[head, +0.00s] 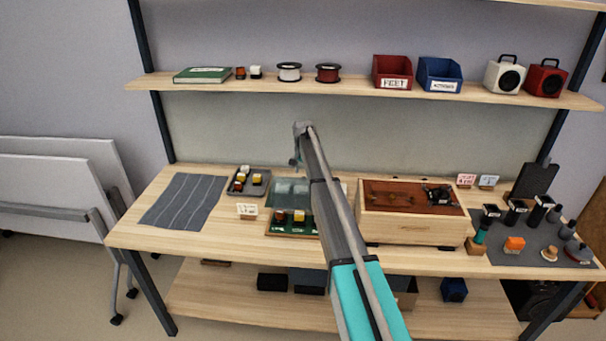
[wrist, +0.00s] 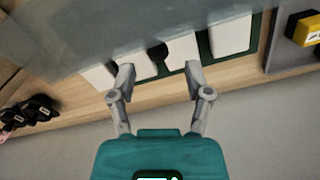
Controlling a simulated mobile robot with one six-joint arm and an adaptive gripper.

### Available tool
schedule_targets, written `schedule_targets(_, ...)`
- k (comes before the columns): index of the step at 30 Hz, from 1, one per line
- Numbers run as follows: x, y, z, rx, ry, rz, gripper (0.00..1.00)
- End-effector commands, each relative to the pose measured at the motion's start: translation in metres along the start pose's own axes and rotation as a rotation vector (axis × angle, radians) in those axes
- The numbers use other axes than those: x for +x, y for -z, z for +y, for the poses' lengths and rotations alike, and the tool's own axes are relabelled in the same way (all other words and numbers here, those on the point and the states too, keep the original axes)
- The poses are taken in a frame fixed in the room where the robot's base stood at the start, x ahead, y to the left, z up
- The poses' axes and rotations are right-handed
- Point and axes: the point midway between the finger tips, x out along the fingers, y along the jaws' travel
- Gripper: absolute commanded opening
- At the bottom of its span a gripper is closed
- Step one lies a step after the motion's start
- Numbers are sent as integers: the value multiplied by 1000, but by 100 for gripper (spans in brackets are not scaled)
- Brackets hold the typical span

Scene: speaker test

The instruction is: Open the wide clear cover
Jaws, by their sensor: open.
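The wide clear cover (head: 287,188) is a see-through pale panel at the back of the green board (head: 276,233) on the bench, partly hidden by my arm. In the wrist view the clear cover (wrist: 75,35) fills the top left as a greyish sheet, with white blocks (wrist: 229,36) along and beyond its edge. My gripper (wrist: 160,68) is open and empty, its fingertips close to the cover's edge. I cannot tell whether they touch it. In the head view my gripper (head: 296,160) is small and appears above the board.
A grey tray (head: 262,187) with small blocks stands left of the board, and a small white label (head: 247,211) in front. A wooden box (head: 412,226) stands close on the right. A shelf (head: 350,91) spans above. The striped grey mat (head: 183,202) is empty.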

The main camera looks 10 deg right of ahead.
Motion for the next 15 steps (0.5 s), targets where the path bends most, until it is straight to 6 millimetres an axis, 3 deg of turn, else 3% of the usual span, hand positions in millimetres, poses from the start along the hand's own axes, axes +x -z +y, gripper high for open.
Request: schedule_targets(15, -5, 25, -8, 0, 0, 0, 64)
